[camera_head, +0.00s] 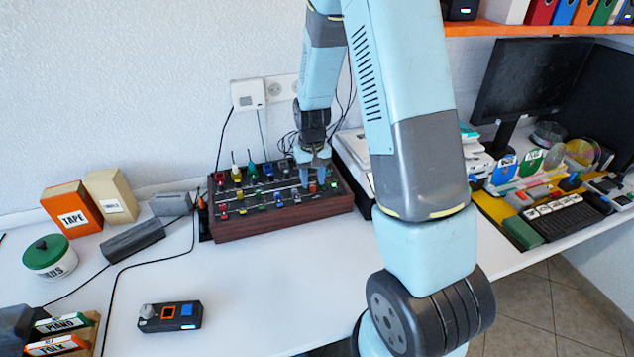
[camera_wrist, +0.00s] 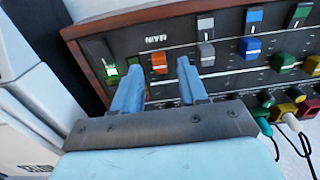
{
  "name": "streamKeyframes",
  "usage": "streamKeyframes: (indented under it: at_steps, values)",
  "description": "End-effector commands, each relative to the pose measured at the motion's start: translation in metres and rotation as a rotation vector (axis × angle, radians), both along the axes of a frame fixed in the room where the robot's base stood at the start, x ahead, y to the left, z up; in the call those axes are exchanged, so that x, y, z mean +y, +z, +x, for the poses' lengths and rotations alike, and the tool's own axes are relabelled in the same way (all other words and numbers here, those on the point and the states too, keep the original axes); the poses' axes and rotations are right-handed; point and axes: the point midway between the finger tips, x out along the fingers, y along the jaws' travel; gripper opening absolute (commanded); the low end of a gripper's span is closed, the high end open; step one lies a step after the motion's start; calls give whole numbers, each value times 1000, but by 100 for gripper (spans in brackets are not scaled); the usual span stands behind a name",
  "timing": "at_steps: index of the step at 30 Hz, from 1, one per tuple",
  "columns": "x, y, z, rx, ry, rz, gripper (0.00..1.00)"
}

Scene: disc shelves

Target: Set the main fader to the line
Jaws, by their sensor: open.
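The main fader has an orange cap (camera_wrist: 159,62), under an upside-down MAIN label (camera_wrist: 157,38) in the wrist view. It sits on a dark mixer panel with a reddish-brown wooden frame (camera_head: 285,218). A thin pale line crosses the panel near the faders. My gripper (camera_wrist: 158,65) is open, with one blue finger on each side of the orange cap in the picture. I cannot tell whether either finger touches it. In the head view my gripper (camera_head: 313,180) points down over the mixer's right part.
Grey, blue and green fader caps and coloured knobs (camera_wrist: 284,62) stand close by on the panel. A lit green switch (camera_wrist: 112,70) is beside the main fader. Cables plug into the mixer's edge. A small device (camera_head: 170,316) lies on the table, with clear surface around it.

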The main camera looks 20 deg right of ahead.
Motion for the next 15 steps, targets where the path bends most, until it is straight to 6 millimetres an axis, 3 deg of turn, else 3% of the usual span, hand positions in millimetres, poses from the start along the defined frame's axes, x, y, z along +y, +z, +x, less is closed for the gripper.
streamKeyframes:
  at_steps: [6, 15]
  values:
    - [0, -17, 0, 1, -1, 0, 43]
    - [0, -20, 0, -1, -1, 0, 43]
